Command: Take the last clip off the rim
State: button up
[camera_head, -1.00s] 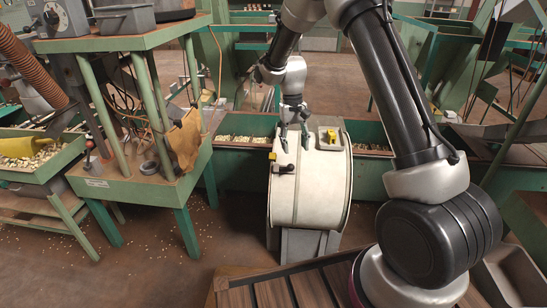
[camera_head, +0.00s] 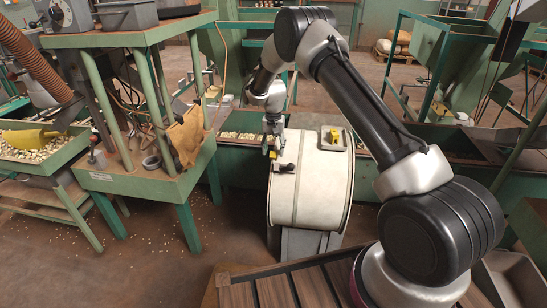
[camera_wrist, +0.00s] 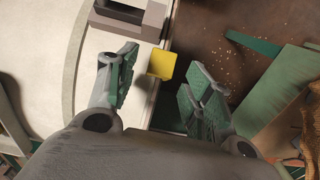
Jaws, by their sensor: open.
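A white drum (camera_head: 310,190) with a metal rim stands in the middle of the head view. A yellow clip (camera_head: 273,154) sits at its left rim, partly hidden by my gripper (camera_head: 273,146). The clip also shows as a yellow square (camera_wrist: 160,63) at the drum's edge in the wrist view. My gripper is open there, one finger over the drum and the other beyond its edge. The clip lies between and past the fingertips; I cannot tell whether they touch it.
A dark handle (camera_head: 285,168) is fixed to the drum close to the clip, and a yellow thing (camera_head: 334,136) lies in a recess on top. A green bench (camera_head: 140,180) stands left, with bare floor between. Green troughs (camera_head: 232,155) run behind the drum.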

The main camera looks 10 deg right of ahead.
jog(key=shift+f, duration=0.95)
jog(key=c, duration=0.9)
jog(key=shift+c, duration=0.2)
